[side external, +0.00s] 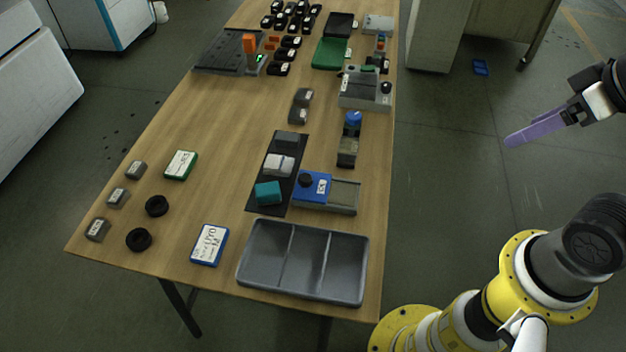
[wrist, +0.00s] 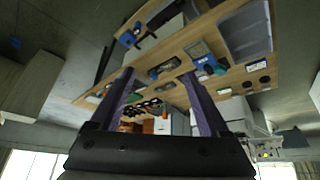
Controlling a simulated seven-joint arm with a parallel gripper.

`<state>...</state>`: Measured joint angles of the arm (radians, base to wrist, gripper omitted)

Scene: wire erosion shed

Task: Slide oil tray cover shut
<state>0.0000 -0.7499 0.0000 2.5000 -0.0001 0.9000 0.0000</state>
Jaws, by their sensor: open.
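In the side view, a blue sliding cover (side external: 311,188) with a round black knob and a white label lies over the left part of a small grey tray (side external: 357,209). The right part of this tray is uncovered and shows its inside. I take this to be the oil tray. In the wrist view, the blue cover (wrist: 205,64) and the tray show small, beyond the fingers. My gripper (side external: 510,142) is open and empty, with long purple fingers. It is off the table's right side, well apart from the tray. In the wrist view my gripper (wrist: 158,74) has its fingers spread.
A large grey compartment tray (side external: 302,298) stands just in front. A teal block (side external: 268,193) on a dark mat (side external: 266,210) is close to the cover's left. A narrow container with a blue knob (side external: 353,119) and a grey box (side external: 362,101) stand behind. Open floor separates table and gripper.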

